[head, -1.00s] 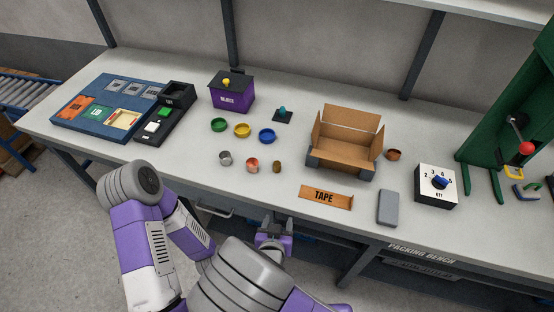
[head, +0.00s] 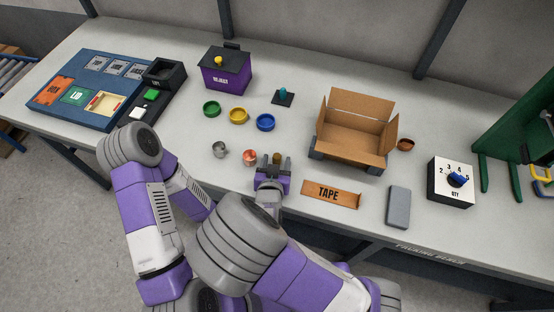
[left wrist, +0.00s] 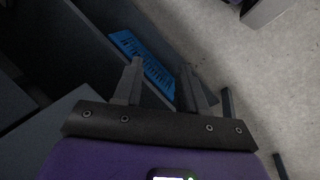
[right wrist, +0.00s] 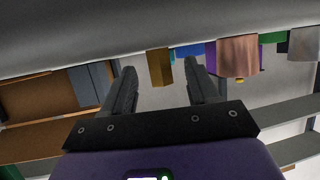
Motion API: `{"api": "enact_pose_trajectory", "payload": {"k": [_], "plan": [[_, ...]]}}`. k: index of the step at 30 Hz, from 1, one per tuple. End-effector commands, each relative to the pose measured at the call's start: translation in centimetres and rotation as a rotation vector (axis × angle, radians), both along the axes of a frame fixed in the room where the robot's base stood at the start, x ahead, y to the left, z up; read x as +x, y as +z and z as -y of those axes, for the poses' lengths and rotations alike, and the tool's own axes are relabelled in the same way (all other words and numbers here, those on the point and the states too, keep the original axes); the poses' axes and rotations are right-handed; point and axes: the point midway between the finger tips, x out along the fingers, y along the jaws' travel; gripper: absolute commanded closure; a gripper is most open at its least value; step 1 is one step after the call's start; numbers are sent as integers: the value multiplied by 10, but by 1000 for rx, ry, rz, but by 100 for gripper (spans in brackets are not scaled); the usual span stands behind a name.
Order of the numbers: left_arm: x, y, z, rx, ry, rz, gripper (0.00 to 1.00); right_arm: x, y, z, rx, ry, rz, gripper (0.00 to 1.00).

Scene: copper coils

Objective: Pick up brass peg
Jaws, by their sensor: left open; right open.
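The brass peg (head: 277,157) stands upright on the bench, a small dark gold cylinder right of the copper piece (head: 249,158). My right gripper (head: 275,165) is open and low at the bench's front edge, its fingers pointing at the peg. In the right wrist view, which looks upside down, the peg (right wrist: 159,70) shows between the two open fingertips; I cannot tell whether it is fully within them. No finger is closed on it. My left gripper (left wrist: 161,68) is open and empty in the left wrist view, away from the bench top objects.
The copper piece and a steel cup (head: 220,149) stand close left of the peg.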

Motion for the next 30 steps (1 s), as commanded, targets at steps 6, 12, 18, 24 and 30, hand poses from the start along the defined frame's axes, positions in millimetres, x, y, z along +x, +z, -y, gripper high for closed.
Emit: {"api": "enact_pose_trajectory", "payload": {"k": [6,12,18,24,30], "plan": [[0,-2,0,0,0,0,58,7,-3,1,-1,0,-1,41],[0,-2,0,0,0,1,58,7,-3,1,-1,0,-1,55],[0,-2,0,0,0,1,58,7,-3,1,-1,0,-1,85],[0,-2,0,0,0,1,58,7,-2,1,0,1,0,100],[0,0,0,0,0,1,58,7,1,1,1,1,1,100]]}}
